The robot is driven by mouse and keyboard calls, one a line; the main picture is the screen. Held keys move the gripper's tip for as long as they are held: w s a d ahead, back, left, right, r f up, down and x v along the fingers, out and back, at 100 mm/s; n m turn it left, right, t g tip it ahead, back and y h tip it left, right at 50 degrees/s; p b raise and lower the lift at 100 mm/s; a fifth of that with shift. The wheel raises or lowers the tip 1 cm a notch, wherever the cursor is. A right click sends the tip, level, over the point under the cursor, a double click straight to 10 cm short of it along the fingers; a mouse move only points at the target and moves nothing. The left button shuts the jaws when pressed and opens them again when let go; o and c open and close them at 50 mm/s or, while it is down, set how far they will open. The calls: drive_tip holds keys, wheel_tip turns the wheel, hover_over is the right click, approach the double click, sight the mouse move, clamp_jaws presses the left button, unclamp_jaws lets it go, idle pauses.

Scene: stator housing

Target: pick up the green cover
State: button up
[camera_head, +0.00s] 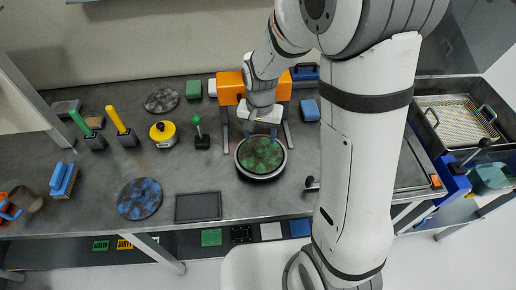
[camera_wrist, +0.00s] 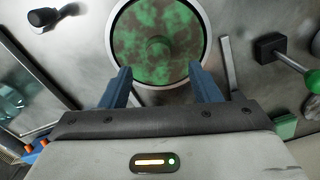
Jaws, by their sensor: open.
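The green cover (camera_head: 261,154) is a round disc mottled green and brown. It lies inside a round silver-rimmed housing (camera_head: 244,173) on the grey bench. In the wrist view the cover (camera_wrist: 158,40) fills the top middle, with a raised round knob at its centre, inside the pale rim (camera_wrist: 207,38). My gripper (camera_wrist: 162,76) is open and empty, its two blue fingers spread over the near edge of the cover. In the head view my gripper (camera_head: 261,130) is at the cover's far side. I cannot tell whether the fingertips touch anything.
An orange block stand (camera_head: 229,88) is behind my gripper. A dark square plate (camera_head: 198,207) lies near the front edge. A sink with a basket (camera_head: 462,118) is at right.

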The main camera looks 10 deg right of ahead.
sight(260, 149)
wheel_tip(260, 149, down, 6)
drive_tip(key=shift+s+p, duration=0.15)
drive_tip(key=shift+p, duration=0.6)
clamp_jaws()
